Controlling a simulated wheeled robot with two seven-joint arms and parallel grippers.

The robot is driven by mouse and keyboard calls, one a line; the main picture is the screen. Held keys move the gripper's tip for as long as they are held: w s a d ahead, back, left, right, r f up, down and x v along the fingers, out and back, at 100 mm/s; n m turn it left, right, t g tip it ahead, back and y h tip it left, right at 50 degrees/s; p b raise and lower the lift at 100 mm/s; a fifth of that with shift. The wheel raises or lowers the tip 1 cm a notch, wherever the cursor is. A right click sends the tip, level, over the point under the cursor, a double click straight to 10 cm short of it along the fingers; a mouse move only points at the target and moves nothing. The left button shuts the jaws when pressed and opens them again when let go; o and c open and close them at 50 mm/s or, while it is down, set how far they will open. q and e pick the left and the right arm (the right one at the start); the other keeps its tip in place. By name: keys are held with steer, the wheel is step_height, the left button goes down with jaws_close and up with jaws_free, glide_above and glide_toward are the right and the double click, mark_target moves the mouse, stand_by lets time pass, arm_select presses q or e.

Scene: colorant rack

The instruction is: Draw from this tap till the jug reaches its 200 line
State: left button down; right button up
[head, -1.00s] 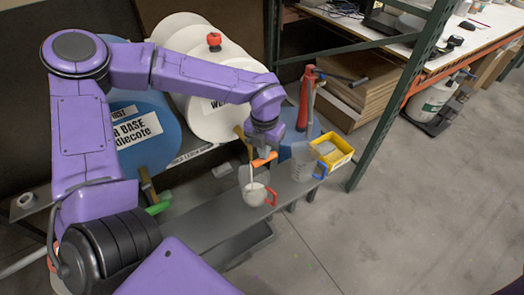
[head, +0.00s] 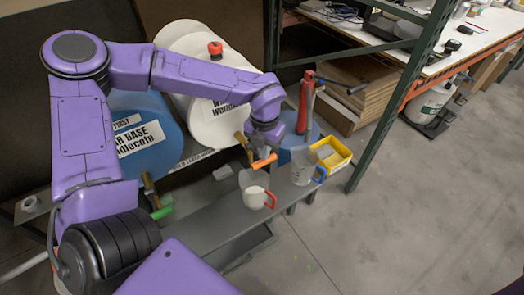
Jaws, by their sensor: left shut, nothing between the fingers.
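A clear jug with a red handle (head: 257,198) stands on the grey shelf in front of the white drum, under its tap. White liquid fills its lower part; the graduation lines are too small to read. The tap's orange lever (head: 264,161) sticks out just above and behind the jug. No white stream shows between tap and jug. My left gripper (head: 262,149) is shut and empty, right by the orange lever; I cannot tell if it touches. The fingertips are partly hidden by the wrist and lever. My right gripper is not in view.
A second clear jug with a blue handle (head: 304,172) and a yellow bin (head: 333,154) stand to the right on the shelf (head: 205,229). A blue drum (head: 165,130) with a green-lever tap (head: 162,212) is at left. A red pump (head: 305,103) and green rack post (head: 408,95) stand right.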

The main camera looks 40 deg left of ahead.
arm_select(q)
steer(key=shift+r, duration=0.7)
steer(key=shift+s+f, duration=0.1)
steer(key=shift+f, duration=0.05)
steer(key=shift+r, duration=0.2)
step_height(320, 180, up, 5)
steer(key=p, duration=0.4)
steer(key=shift+f+p, duration=0.2)
steer(key=shift+p, duration=0.1)
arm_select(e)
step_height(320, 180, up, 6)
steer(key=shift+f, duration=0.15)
